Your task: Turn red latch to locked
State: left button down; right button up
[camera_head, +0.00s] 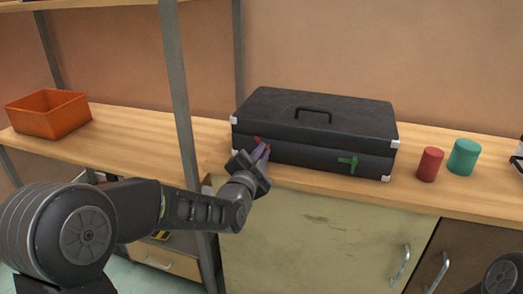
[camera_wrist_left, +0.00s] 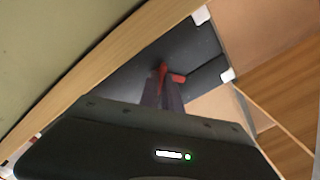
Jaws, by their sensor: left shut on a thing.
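A black case (camera_head: 310,122) with light corner caps and a top handle lies closed on the wooden counter. The red latch (camera_head: 259,141) is on the left part of its front face, partly hidden by my left gripper. My left gripper (camera_head: 262,152) is at the latch with its fingers shut on it. In the left wrist view the red latch (camera_wrist_left: 163,76) shows between and beyond the fingertips (camera_wrist_left: 162,92), with a red arm pointing to the right. A green latch (camera_head: 348,163) is on the right part of the case front. My right gripper is not in view.
An orange bin (camera_head: 47,113) stands on the counter at the left. A red cylinder (camera_head: 430,164) and a teal cylinder (camera_head: 464,157) stand right of the case. A grey shelf post (camera_head: 180,95) rises close to my left arm. The wooden counter (camera_head: 130,146) is bare between bin and post.

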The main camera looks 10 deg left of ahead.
pick_arm(q)
jog(key=m+p, duration=0.1)
jog(key=m, duration=0.2)
jog(key=shift+d+m, duration=0.1)
jog(key=shift+m, duration=0.3)
jog(key=m+p, duration=0.1)
jog(key=m, duration=0.3)
jog(key=shift+f+m, duration=0.15)
jog(key=shift+m, duration=0.25)
jog(key=c, duration=1.6)
grip_release()
jog(key=shift+o, duration=0.2)
